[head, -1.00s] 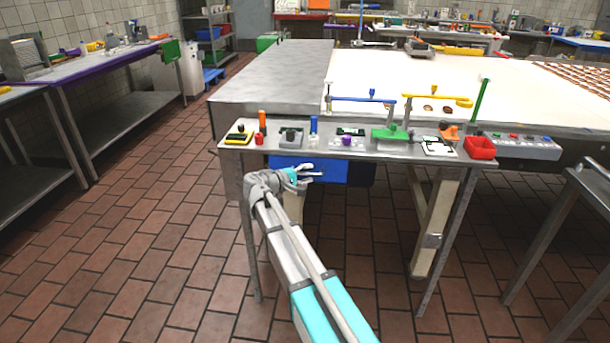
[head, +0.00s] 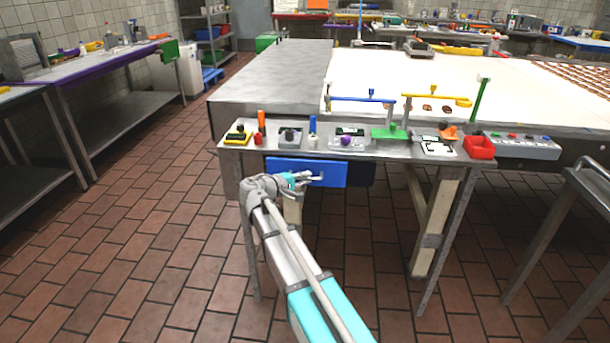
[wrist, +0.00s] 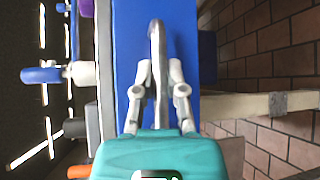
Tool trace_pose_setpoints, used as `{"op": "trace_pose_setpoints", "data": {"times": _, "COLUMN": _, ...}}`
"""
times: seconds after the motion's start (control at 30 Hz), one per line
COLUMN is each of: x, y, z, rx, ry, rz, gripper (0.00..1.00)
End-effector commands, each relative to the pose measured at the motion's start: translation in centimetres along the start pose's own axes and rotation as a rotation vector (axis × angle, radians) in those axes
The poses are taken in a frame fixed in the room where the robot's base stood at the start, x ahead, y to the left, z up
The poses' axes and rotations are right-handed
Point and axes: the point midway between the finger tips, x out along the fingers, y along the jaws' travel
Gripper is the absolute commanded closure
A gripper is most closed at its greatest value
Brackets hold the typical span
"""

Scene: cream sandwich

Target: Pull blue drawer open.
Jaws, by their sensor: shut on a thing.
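The blue drawer (head: 333,173) is under the top of the small metal table, its front facing me. In the wrist view its blue front (wrist: 182,35) fills the upper middle, with a grey metal handle bar (wrist: 157,45) running up from between my fingers. My gripper (head: 312,178) is at the drawer front, and its two fingers are closed on the handle; it also shows in the wrist view (wrist: 158,90). The front looks slightly forward of the table edge. The inside of the drawer is hidden.
A table leg (head: 436,220) stands right of the drawer. The tiled floor (head: 170,240) to the left is clear.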

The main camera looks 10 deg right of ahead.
Motion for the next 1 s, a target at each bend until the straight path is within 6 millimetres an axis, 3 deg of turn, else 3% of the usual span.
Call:
{"op": "trace_pose_setpoints", "data": {"times": 0.3, "x": -5.5, "y": -1.7, "z": 5.8, "rx": 0.000, "ry": 0.003, "rz": -0.001, "gripper": 1.00}}
{"op": "trace_pose_setpoints", "data": {"times": 0.5, "x": -8.2, "y": -2.5, "z": 8.5, "rx": 0.000, "ry": 0.001, "rz": -0.001, "gripper": 1.00}}
{"op": "trace_pose_setpoints", "data": {"times": 0.7, "x": -9.3, "y": -2.9, "z": 9.5, "rx": 0.000, "ry": 0.000, "rz": -0.001, "gripper": 1.00}}
{"op": "trace_pose_setpoints", "data": {"times": 1.0, "x": -9.3, "y": -2.9, "z": 9.5, "rx": 0.001, "ry": -0.003, "rz": -0.001, "gripper": 1.00}}
